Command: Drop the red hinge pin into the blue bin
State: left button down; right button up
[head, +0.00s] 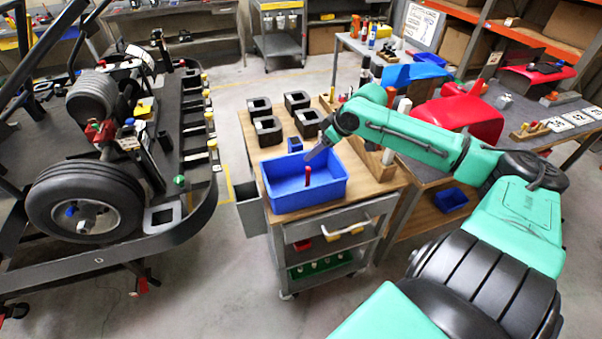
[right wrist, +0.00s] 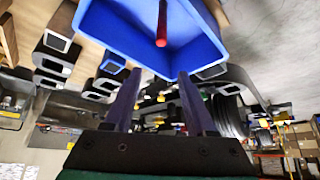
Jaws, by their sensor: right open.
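The blue bin (head: 327,189) sits on the wooden top of the grey cart. The red hinge pin (head: 308,176) shows upright within the bin's walls; I cannot tell whether it touches the floor. My right gripper (head: 313,155) is over the bin's far side, apart from the pin. In the right wrist view its two fingers (right wrist: 160,74) are spread with nothing between them. The pin (right wrist: 162,24) shows beyond the fingertips, against the blue bin (right wrist: 110,28). My left gripper is out of view.
Several black square blocks (head: 267,129) stand on the cart behind the bin, with a small blue block (head: 295,145) close by. A kart frame with a wheel (head: 88,204) is at the left. A workbench with a red seat-like part (head: 465,118) is at the right.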

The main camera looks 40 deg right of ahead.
pick_arm(q)
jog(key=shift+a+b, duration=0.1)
jog(key=shift+b, duration=0.9)
pick_arm(e)
jog(key=v, duration=1.2)
jog(key=shift+r, duration=0.1)
